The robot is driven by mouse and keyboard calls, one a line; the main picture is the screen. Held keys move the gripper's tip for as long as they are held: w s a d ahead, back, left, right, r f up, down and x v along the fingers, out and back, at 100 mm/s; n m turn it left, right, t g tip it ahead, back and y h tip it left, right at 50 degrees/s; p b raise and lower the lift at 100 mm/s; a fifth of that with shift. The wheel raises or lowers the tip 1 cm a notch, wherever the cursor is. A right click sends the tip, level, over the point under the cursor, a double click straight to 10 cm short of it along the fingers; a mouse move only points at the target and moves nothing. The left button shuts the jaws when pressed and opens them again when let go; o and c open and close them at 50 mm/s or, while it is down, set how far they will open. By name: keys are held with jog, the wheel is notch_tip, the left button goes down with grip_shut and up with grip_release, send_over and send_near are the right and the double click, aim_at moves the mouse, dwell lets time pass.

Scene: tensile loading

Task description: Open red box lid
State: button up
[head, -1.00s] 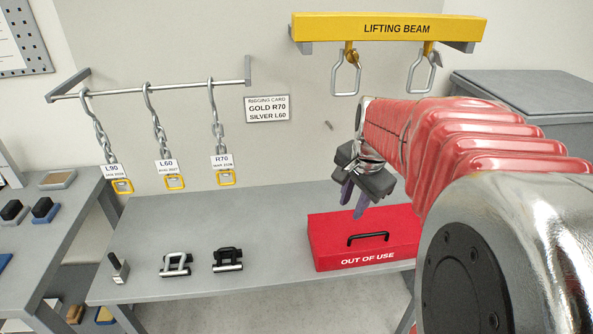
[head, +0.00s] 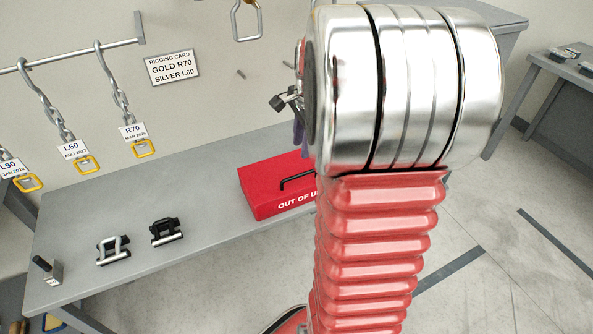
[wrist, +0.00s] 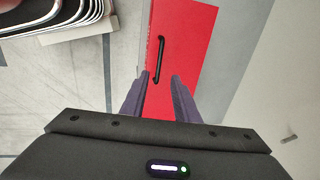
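The red box (head: 267,188) sits on the grey bench, marked "OUT OF USE" on its front, with a black handle (head: 296,180) on its lid. The lid looks shut. My arm hides the box's right part in the head view. In the wrist view the red box (wrist: 191,32) lies ahead, with its handle (wrist: 160,58) between and beyond my two purple fingers. My gripper (wrist: 154,84) is open and empty, above the box and apart from the handle. In the head view it is mostly hidden behind my arm.
Tagged chains (head: 118,95) hang from a rail above. Another table (head: 565,70) stands at the far right.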

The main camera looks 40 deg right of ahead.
aim_at(297, 175)
jog(key=f, duration=0.4)
jog(key=w+f, duration=0.1)
jog(key=f, duration=0.3)
jog(key=w+f, duration=0.1)
jog(key=f, duration=0.3)
jog(key=shift+w+d+f, duration=0.2)
jog(key=shift+d+f, duration=0.05)
jog(key=shift+d, duration=0.1)
jog(key=shift+c, duration=0.7)
grip_shut()
